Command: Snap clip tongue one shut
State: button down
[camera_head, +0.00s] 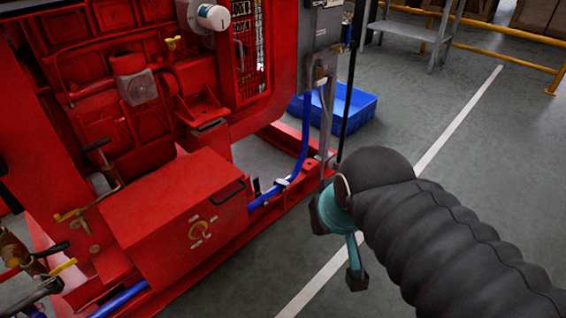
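I cannot clearly pick out clip tongue one. My gripper (338,252), teal with dark fingertips, is to the right of the hose and the red frame. Its two fingertips are apart with nothing visible between them. My black ribbed arm hides part of the gripper.
A red box (175,205) with a round label stands on the red pumpset frame. A grey post (328,110) and grey control box (322,25) rise behind the hose. A blue crate (355,108) lies on the floor behind. Grey floor (470,155) is open on the right.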

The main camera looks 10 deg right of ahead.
aim_at(281, 182)
jog(key=z, duration=0.35)
jog(key=i, duration=0.9)
jog(key=u, duration=0.2)
